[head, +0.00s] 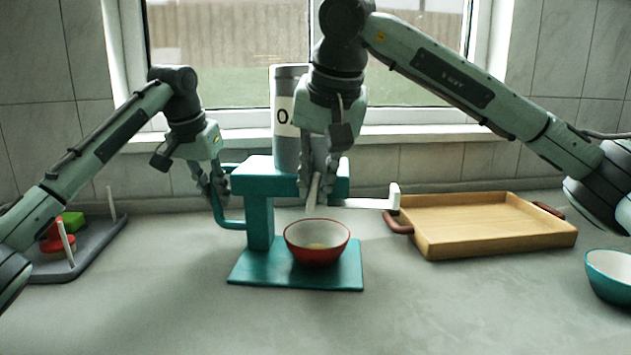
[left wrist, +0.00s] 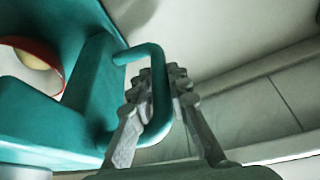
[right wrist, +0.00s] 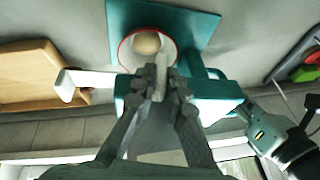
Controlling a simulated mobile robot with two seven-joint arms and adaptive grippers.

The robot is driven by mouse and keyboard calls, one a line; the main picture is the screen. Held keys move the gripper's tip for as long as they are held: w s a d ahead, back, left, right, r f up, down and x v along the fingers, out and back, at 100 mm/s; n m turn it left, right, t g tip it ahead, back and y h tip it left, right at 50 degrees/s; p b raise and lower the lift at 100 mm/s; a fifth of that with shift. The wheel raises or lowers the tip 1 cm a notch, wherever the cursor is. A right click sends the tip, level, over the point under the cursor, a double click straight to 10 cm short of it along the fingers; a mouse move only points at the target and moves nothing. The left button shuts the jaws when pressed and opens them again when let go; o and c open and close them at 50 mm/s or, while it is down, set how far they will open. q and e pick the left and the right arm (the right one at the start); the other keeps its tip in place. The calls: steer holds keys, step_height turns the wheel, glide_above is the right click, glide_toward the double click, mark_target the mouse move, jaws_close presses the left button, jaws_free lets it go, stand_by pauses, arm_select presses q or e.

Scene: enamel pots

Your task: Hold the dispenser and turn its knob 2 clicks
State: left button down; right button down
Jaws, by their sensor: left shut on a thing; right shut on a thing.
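The teal dispenser (head: 258,215) stands upright on its flat base, with a grey and white cylinder (head: 287,140) on top that shows a "0". My left gripper (head: 217,192) is shut on the teal handle (head: 232,224) at its left side; the left wrist view shows the fingers around the handle bar (left wrist: 158,75). My right gripper (head: 315,195) points down at the dispenser's front and is shut on the pale knob (right wrist: 160,75), which its fingers partly hide. A red bowl (head: 317,254) with a beige lump inside stands on the base below the right gripper.
A white bar (head: 365,203) with an upturned end sticks out right of the dispenser. A wooden tray (head: 490,245) with red-brown handles lies further right, and a teal bowl (head: 610,280) at the right edge. A grey pegged board (head: 85,255) is at left. The front counter is clear.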

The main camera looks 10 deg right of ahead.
steer(key=shift+d+y, duration=0.1)
steer(key=shift+y, duration=0.2)
stand_by(0.6)
arm_select(q)
steer(key=shift+d, duration=0.1)
arm_select(e)
steer(key=shift+s+d+f+m+t+y, duration=0.1)
steer(key=shift+d+f+m+t+y, duration=0.45)
steer(key=shift+y, duration=1.6)
steer(key=shift+s+a+f+m+t+y, duration=0.15)
steer(key=shift+m+t+y, duration=0.9)
steer(key=shift+y, duration=1.05)
steer(key=shift+d+f+m+t+y, duration=0.35)
steer(key=shift+t+y, duration=0.75)
steer(key=shift+y, duration=1.05)
steer(key=shift+a, duration=0.1)
steer(key=c, duration=1.6)
jaws_free()
steer(key=shift+o, duration=0.2)
